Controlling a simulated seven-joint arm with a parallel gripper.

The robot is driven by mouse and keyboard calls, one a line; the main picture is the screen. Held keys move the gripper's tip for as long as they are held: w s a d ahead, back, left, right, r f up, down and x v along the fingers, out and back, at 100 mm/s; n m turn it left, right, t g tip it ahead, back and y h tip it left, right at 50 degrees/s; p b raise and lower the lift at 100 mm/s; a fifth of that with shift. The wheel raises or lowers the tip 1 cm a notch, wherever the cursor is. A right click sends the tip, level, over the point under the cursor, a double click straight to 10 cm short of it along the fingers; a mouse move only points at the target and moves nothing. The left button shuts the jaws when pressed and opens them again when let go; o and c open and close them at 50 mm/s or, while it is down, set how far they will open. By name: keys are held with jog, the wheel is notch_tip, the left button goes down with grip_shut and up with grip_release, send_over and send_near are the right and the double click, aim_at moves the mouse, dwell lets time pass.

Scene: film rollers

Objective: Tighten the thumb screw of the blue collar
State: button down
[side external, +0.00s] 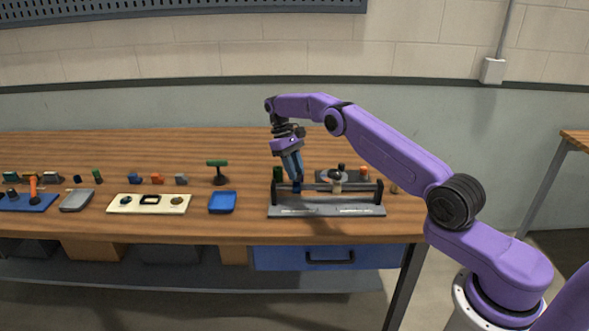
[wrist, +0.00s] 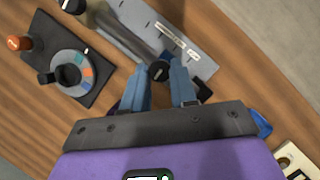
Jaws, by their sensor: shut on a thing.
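The blue collar (side external: 297,188) sits on a dark horizontal rod (side external: 317,187) near the left upright of a grey fixture (side external: 328,211). My gripper (side external: 296,179) points down at the collar from above, its blue fingers slightly tilted. In the wrist view, a dark round knob (wrist: 159,70), which looks like the collar's thumb screw, lies between the fingertips of my gripper (wrist: 160,82). The gripper is shut on it. The collar itself is mostly hidden by the fingers in the wrist view. The fixture's base plate (wrist: 185,30) shows beyond them.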

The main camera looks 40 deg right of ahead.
dwell(0.3)
jog(key=c, duration=0.9)
grip_release()
jog(key=shift+r, duration=0.1)
notch_tip(320, 180, up, 3)
jog(key=shift+s+r, duration=0.35)
jog(key=shift+r, duration=0.1)
jog(key=shift+s+a+r, duration=0.2)
jog(key=shift+s+r, duration=0.45)
jog(key=shift+r, duration=0.1)
jog(key=s+a+r, duration=0.1)
jog(key=s+r, duration=0.6)
jog(key=s, duration=0.5)
jog(key=shift+a+r, duration=0.2)
jog(key=shift+a, duration=0.2)
